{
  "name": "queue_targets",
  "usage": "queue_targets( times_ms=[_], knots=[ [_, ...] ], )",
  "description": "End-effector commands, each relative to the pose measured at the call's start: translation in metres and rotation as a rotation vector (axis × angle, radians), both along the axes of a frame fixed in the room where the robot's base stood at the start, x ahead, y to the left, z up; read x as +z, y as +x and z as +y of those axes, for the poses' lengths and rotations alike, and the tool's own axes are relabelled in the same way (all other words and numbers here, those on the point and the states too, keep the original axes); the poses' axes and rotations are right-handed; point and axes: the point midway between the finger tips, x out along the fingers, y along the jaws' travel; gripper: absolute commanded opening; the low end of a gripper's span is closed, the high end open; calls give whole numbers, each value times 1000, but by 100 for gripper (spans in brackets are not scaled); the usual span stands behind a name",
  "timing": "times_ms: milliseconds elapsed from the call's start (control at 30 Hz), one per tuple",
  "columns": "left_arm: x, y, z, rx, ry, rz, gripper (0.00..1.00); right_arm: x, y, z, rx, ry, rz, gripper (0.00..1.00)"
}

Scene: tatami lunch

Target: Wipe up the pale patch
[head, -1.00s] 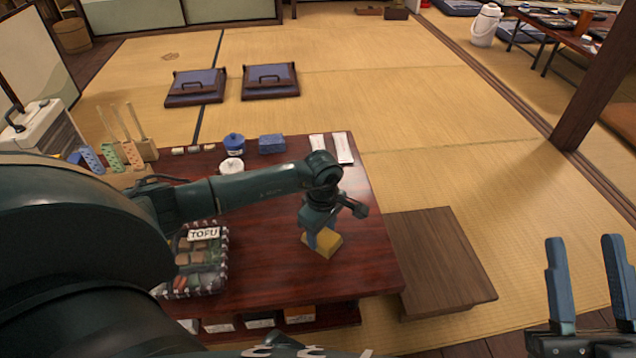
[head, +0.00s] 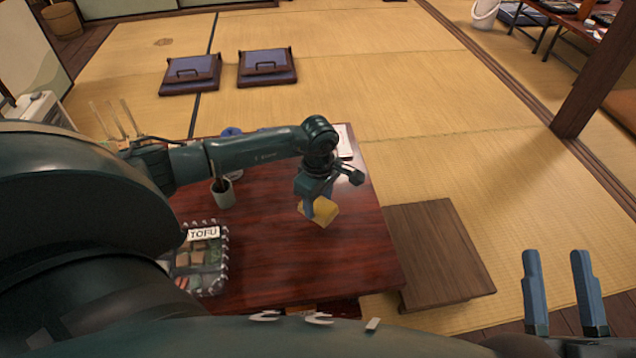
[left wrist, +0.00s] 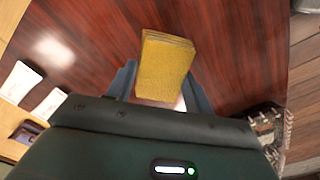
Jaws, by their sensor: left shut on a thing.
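A yellow sponge (head: 320,211) is between the fingers of my left gripper (head: 308,206), over the right part of the dark red table (head: 270,265). My left gripper is shut on it, and it looks raised off the tabletop. The left wrist view shows the sponge (left wrist: 165,68) ahead of the fingers. A small pale area (left wrist: 181,104) shows just below it there; I cannot tell whether it is the patch or a reflection. No pale patch is clear in the head view. My right gripper (head: 556,262) is open and empty at the lower right.
A tofu tray (head: 203,258) and a grey-green cup (head: 222,194) stand on the table's left side. White packets (left wrist: 32,90) lie near the far edge. A low wooden bench (head: 438,255) adjoins the right side. The table's front middle looks clear.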

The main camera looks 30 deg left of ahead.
Motion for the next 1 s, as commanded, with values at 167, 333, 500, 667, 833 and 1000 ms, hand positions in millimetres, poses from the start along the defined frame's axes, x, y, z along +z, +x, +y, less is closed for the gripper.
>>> queue_targets(
  times_ms=[167, 333, 500, 667, 833, 1000],
  knots=[
    [19, 1, 3, 5, 1, -1, 34, -12, -6, 2, -1, 11, 113, 36],
    [34, 2, 7, 11, 1, 0, 34, -14, -6, 1, -16, -11, 130, 36],
    [41, 2, 8, 15, 0, 0, 34, -16, -7, 0, -25, -28, 136, 36],
    [40, 2, 8, 15, 0, 0, 34, -18, -7, 0, -26, -30, 136, 36],
    [41, 3, 8, 9, 0, -1, 34, -18, -7, 0, -26, -30, 136, 36],
    [71, 10, -13, -168, -2, -10, 34, -18, -7, 0, -26, -29, 137, 36]
  ],
)
